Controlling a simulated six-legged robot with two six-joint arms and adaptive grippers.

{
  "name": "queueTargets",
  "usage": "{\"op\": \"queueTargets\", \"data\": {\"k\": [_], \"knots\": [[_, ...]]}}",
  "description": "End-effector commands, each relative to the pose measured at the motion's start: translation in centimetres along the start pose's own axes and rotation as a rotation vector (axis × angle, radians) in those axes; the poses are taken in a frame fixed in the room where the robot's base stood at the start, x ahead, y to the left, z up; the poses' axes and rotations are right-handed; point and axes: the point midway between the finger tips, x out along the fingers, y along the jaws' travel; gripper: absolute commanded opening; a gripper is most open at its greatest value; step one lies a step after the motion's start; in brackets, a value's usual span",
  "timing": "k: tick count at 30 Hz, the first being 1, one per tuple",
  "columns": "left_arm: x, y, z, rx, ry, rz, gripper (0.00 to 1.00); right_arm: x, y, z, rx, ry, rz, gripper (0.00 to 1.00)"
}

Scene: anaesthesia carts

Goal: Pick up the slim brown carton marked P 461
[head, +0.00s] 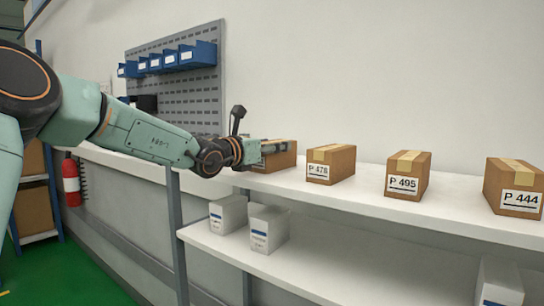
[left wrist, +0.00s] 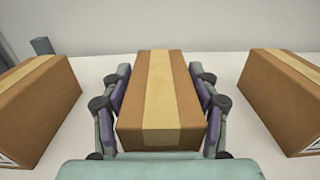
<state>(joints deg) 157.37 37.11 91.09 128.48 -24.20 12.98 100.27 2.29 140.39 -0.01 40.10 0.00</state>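In the head view my left gripper (head: 262,150) is at a brown carton (head: 281,158) on the upper shelf, the leftmost carton visible there. The gripper covers part of its front, and no marking on it can be read. In the left wrist view this carton (left wrist: 160,95) has a pale tape strip along its top. The fingers of my left gripper (left wrist: 161,92) lie along its two sides, very close to them. Whether they press on it cannot be told. The carton appears to rest on the shelf. My right gripper is not in view.
Brown cartons P 476 or P 478 (head: 331,164), P 495 (head: 407,175) and P 444 (head: 513,187) stand to the right on the upper shelf (head: 455,212). In the wrist view, cartons flank the middle one at left (left wrist: 38,105) and right (left wrist: 285,95). White boxes (head: 268,228) stand below.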

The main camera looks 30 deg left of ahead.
Motion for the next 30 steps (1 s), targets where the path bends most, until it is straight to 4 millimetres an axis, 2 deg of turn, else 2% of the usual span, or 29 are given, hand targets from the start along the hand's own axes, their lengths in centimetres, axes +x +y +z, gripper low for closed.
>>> {"op": "queueTargets", "data": {"k": [2, 13, 22, 25, 30], "knots": [[0.1, 0.0, 0.0, 0.001, 0.001, 0.000, 0.51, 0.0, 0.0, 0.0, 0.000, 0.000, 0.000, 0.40], [0.2, 0.1, -0.1, 0.002, 0.003, 0.000, 0.19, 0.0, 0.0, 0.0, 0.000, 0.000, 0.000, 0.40], [0.2, 0.1, 0.6, 0.002, -0.002, 0.000, 0.19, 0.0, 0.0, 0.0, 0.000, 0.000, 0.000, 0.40], [0.2, 0.1, 2.0, 0.004, -0.003, 0.000, 0.19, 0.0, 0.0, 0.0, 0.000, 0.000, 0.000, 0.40], [0.2, 0.1, 5.6, 0.006, -0.005, 0.001, 0.19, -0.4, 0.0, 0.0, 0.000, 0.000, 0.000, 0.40]]}}
